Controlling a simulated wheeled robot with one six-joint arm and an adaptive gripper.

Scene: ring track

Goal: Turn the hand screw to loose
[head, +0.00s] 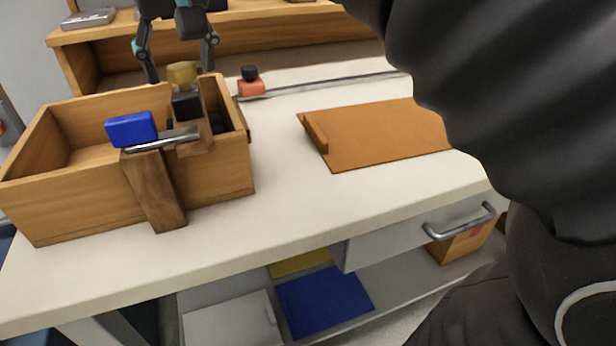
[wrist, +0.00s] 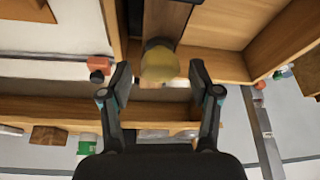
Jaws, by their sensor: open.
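The hand screw appears to be the yellow round knob (head: 182,74) above a black block (head: 186,104) at the right end of the wooden box. My gripper (head: 180,70) comes down from above with its fingers open on either side of the knob. In the wrist view the knob (wrist: 160,62) lies between the two fingertips of my gripper (wrist: 160,76), with a gap on each side. No touch shows. Whether the screw is tight or loose cannot be told.
The wooden box (head: 75,185) stands on the white worktop (head: 290,210). A blue block (head: 131,128) and a metal bar (head: 160,139) sit at its front wall. A red-orange piece with a black top (head: 250,82) stands behind. An orange-brown board (head: 385,132) lies right; worktop between is clear.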

